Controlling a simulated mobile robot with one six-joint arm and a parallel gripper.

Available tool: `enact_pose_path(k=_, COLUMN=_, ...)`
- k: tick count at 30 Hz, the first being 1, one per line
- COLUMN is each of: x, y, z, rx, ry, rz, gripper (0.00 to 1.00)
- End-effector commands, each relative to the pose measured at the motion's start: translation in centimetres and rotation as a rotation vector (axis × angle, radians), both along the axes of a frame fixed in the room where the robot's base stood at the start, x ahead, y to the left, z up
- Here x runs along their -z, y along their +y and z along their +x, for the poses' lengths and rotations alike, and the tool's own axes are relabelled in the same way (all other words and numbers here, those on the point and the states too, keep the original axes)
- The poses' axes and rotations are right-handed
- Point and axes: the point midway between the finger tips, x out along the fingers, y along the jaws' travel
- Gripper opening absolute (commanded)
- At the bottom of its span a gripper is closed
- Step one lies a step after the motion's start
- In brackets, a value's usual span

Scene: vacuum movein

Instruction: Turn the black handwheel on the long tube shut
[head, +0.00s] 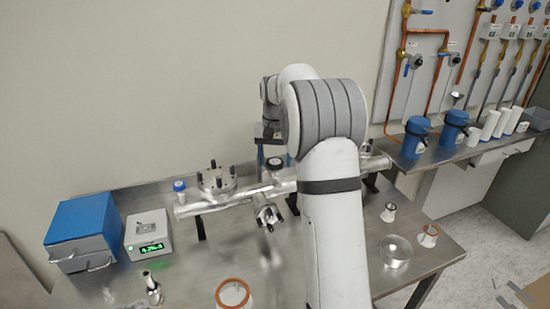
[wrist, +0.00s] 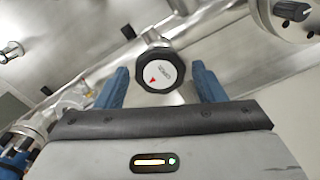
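The black handwheel (wrist: 158,70) has a white face with a red triangle and small lettering. In the wrist view it sits between the blue fingertips of my gripper (wrist: 160,68), which is open. A gap shows on each side of the wheel, with no finger visibly touching it. In the head view the long metal tube (head: 238,194) runs across the bench, partly hidden behind my arm. A dark round knob on it, apparently the handwheel (head: 275,163), shows beside my arm. My gripper (head: 265,150) is above it there, mostly hidden.
A flange with dark bolts (head: 215,180) and a lower metal fitting (head: 268,214) are on the tube. A blue box (head: 80,232) and a display unit (head: 148,236) stand left. A glass dish (head: 396,250) and small white parts lie right. The bench front between has clear patches.

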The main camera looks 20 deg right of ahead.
Motion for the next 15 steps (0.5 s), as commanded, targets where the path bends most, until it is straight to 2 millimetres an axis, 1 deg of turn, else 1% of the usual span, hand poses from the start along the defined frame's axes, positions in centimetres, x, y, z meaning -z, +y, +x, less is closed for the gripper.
enact_pose_path(k=1, x=-0.01, y=0.00, z=0.00, rx=0.000, ry=0.000, rz=0.000, gripper=0.59)
enact_pose_path(k=2, x=-0.01, y=0.00, z=0.00, rx=0.000, ry=0.000, rz=0.000, gripper=0.56)
enact_pose_path(k=13, x=-0.03, y=0.00, z=0.00, rx=0.000, ry=0.000, rz=0.000, gripper=0.26)
enact_pose_path(k=15, x=-0.06, y=0.00, z=0.00, rx=0.004, ry=0.000, rz=0.000, gripper=0.26)
